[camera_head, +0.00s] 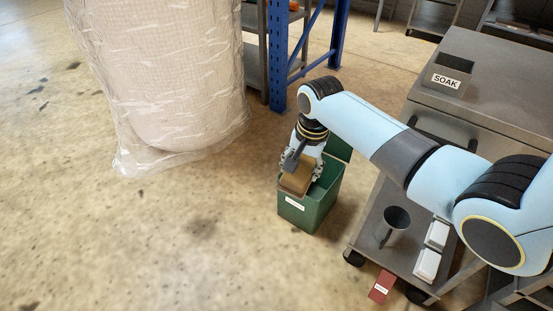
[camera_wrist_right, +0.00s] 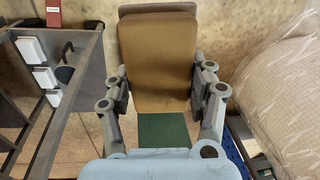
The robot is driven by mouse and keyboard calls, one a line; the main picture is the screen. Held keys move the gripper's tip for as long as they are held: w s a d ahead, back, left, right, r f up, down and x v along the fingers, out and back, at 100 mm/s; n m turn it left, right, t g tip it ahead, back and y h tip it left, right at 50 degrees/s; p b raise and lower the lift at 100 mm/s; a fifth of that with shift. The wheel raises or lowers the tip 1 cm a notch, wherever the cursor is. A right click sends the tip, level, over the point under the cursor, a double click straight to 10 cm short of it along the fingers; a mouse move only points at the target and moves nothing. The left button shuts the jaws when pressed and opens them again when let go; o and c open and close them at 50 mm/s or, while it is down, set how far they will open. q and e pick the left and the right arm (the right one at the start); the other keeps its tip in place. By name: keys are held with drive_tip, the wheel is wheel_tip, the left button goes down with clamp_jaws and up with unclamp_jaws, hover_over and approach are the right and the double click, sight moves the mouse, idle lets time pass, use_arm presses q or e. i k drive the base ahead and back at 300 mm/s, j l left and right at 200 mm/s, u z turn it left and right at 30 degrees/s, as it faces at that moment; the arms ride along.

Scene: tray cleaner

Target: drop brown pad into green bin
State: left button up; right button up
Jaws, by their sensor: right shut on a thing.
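My right gripper (camera_head: 301,167) is shut on the brown pad (camera_head: 295,184), holding it at the mouth of the green bin (camera_head: 312,213). The bin stands on the floor with a white label on its front. In the right wrist view, the brown pad (camera_wrist_right: 157,60) fills the space between the two fingers of the gripper (camera_wrist_right: 163,90). Green (camera_wrist_right: 163,130) shows below the pad there. The pad hides part of the bin's opening, and how deep it sits is hard to tell. My left gripper is not in view.
A steel cart (camera_head: 473,80) with a grey SOAK container (camera_head: 447,76) stands at right. Its lower shelf holds a dark funnel-like cup (camera_head: 397,217) and white blocks (camera_head: 427,264). A red tag (camera_head: 381,287) lies beside it. A wrapped pallet load (camera_head: 165,80) and blue rack post (camera_head: 278,55) stand behind.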

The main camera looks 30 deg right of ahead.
sight(310, 191)
drive_tip(key=i+j+z, duration=0.1)
drive_tip(key=i+z, duration=0.35)
drive_tip(key=i+j+z, duration=0.35)
drive_tip(key=i+z, duration=0.15)
drive_tip(key=i+j+z, duration=0.8)
drive_tip(key=j+z, duration=0.15)
drive_tip(key=j, duration=0.15)
